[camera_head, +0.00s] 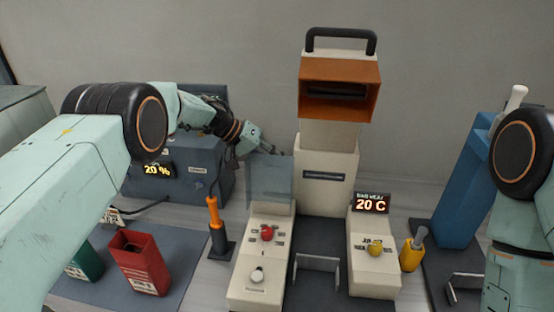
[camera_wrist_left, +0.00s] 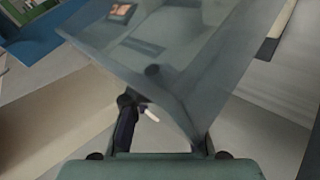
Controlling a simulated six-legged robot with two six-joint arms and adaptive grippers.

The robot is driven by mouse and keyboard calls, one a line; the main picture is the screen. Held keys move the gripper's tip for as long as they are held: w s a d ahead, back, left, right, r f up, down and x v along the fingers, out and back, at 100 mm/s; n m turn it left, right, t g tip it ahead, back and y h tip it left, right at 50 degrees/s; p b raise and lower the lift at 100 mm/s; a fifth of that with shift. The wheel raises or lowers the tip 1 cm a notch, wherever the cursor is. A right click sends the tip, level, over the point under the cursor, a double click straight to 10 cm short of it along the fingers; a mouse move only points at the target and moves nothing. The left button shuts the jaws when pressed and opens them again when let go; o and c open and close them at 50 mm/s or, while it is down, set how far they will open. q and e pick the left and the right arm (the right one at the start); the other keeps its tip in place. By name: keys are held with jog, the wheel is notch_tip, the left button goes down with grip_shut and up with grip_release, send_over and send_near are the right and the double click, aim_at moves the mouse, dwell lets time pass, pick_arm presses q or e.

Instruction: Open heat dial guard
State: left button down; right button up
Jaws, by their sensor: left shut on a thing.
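The clear guard (camera_head: 270,182) stands about upright at the back of the left cream console (camera_head: 256,280), behind a red knob (camera_head: 267,233). My left gripper (camera_head: 262,149) reaches in from the left and is shut on the guard near its upper edge. In the left wrist view the guard (camera_wrist_left: 175,70) fills the upper middle, and the jaws are partly hidden by it. A yellow knob (camera_head: 375,249) sits on the right console under a display reading 20 C (camera_head: 370,204). My right gripper is outside the view; only part of that arm shows.
A cream tower with an orange hood (camera_head: 340,75) stands behind the consoles. An orange-handled tool (camera_head: 214,212) stands left of the left console. Red (camera_head: 140,262) and green bins are at the lower left. A blue column (camera_head: 465,180) is at the right.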

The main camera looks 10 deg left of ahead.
pick_arm(q)
jog(key=shift+w+a+r, duration=0.15)
jog(key=shift+w+a, duration=0.2)
jog(key=shift+w, duration=0.15)
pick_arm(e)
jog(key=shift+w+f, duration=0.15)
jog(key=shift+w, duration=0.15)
pick_arm(q)
jog(key=c, duration=1.6)
grip_release()
jog(key=shift+c, duration=0.2)
jog(key=o, duration=0.4)
jog(key=shift+s+a, duration=0.2)
jog(key=shift+a, duration=0.05)
jog(key=shift+o, duration=0.2)
jog(key=shift+d, duration=0.3)
jog(key=v, duration=1.2)
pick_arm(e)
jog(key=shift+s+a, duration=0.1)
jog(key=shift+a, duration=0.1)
